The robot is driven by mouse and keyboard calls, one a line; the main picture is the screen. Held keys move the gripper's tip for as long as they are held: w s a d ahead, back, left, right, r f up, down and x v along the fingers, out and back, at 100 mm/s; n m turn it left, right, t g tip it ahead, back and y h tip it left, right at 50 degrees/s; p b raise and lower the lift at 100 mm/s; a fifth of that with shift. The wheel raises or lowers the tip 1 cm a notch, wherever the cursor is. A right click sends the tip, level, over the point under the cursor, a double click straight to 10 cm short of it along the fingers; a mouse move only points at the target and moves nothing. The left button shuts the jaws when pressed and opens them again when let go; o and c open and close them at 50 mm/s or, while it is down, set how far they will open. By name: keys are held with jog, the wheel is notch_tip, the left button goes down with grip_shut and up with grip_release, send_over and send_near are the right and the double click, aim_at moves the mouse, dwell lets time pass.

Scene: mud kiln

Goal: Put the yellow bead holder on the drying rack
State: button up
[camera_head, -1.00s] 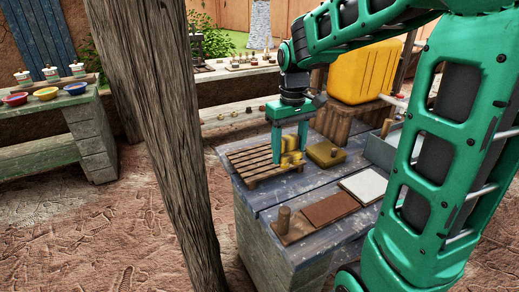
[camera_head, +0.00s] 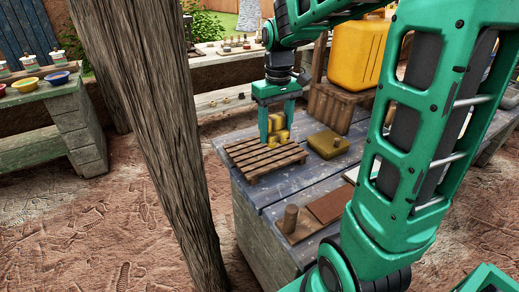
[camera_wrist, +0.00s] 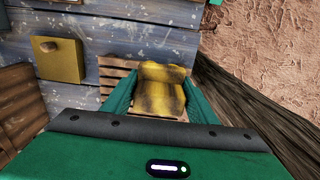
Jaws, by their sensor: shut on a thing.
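My gripper (camera_head: 277,122) is shut on the yellow bead holder (camera_head: 278,136), a small mottled yellow piece. In the head view it is over the back right part of the drying rack (camera_head: 262,160), a brown slatted wooden rack. In the wrist view the bead holder (camera_wrist: 159,89) sits between both fingers, with rack slats (camera_wrist: 115,80) showing beside and beneath it. I cannot tell whether its underside touches the slats.
A yellow block with a knob (camera_head: 328,144) stands right of the rack on the blue-grey table (camera_head: 240,190). A brown board with a wooden peg (camera_head: 290,219) lies in front. A yellow jerrycan (camera_head: 357,52) stands behind. A wooden post (camera_head: 150,130) rises left of the table.

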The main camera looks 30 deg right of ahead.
jog(key=w+d+f, duration=0.1)
jog(key=w+f, duration=0.1)
jog(key=w, duration=0.1)
jog(key=w+d+f, duration=0.1)
jog(key=w+f, duration=0.1)
jog(key=w, duration=0.2)
jog(key=w+d+f, duration=0.1)
jog(key=w+f, duration=0.1)
jog(key=w, duration=0.1)
jog(key=shift+w+d+f, duration=0.3)
jog(key=shift+w+f, duration=0.05)
jog(key=shift+f, duration=2.05)
jog(key=shift+f, duration=0.1)
jog(key=o, duration=1.4)
